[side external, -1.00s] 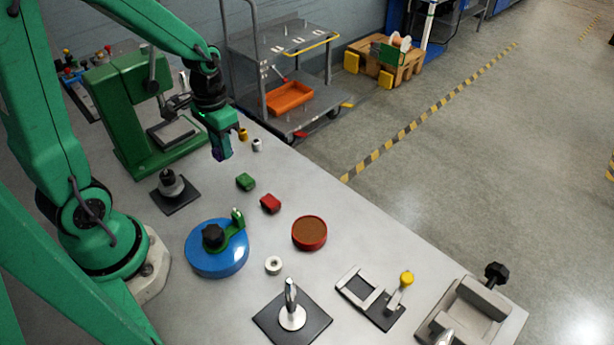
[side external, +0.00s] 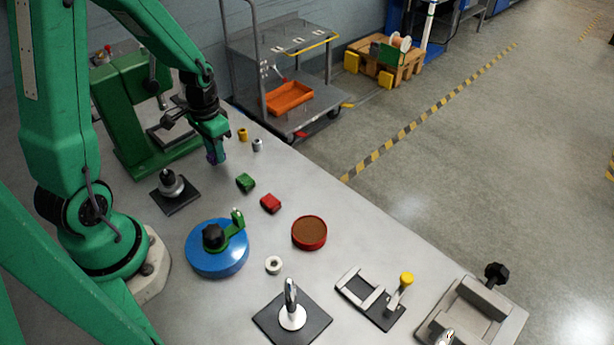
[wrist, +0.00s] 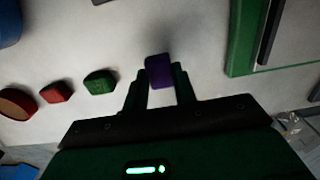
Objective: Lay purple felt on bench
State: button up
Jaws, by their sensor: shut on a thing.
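The purple felt (wrist: 159,71) is a small block between my gripper's two fingers in the wrist view. In the side view only a bit of the felt (side external: 213,157) shows at the fingertips. My gripper (side external: 214,150) is shut on it, at the far end of the grey bench (side external: 350,248), left of the yellow and white spools. In the wrist view the fingers of my gripper (wrist: 161,85) flank the felt. The bench shows below the felt; I cannot tell whether the felt touches it.
A green block (side external: 245,182) and a red block (side external: 270,203) lie nearest on the bench. A yellow spool (side external: 242,134) and a white spool (side external: 257,145) stand close by. A green press (side external: 130,125) stands to the left. A black-based post (side external: 173,190) is in front.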

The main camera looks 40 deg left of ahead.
jog(key=shift+f, duration=0.9)
jog(key=shift+f, duration=0.15)
jog(key=o, duration=0.9)
jog(key=shift+o, duration=0.2)
jog(key=shift+r, duration=0.2)
notch_tip(320, 180, up, 12)
jog(key=shift+d+r, duration=0.1)
